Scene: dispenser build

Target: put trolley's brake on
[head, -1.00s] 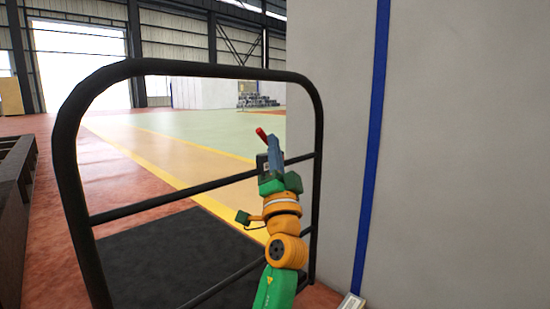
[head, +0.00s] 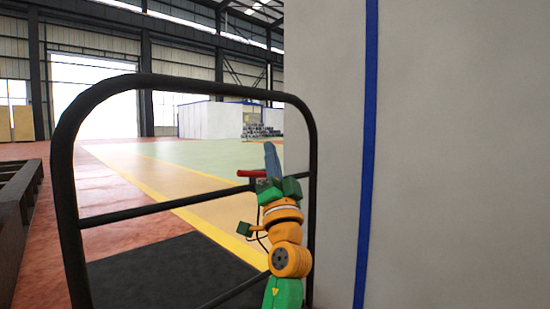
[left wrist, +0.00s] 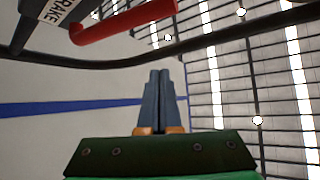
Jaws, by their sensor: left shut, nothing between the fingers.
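The trolley's black tubular frame (head: 62,170) stands in front of me. Its red brake lever (head: 251,173) lies about level and points left in the head view; its right end is hidden behind my left gripper. The left wrist view shows the red lever (left wrist: 125,20) at the top, beside a dark part with a white label (left wrist: 60,10) reading "RAKE", its first letter cut off. My left gripper (head: 271,150) is upright at the frame's right side, its blue-grey fingers (left wrist: 158,78) shut and empty. In the wrist view the fingertips appear apart from the lever. My right gripper is not in view.
A pale wall (head: 450,150) with a blue stripe (head: 367,150) stands close on the right. The trolley's dark deck (head: 160,270) appears bare. A dark metal structure (head: 18,190) is at the left edge. Open floor lies beyond the frame.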

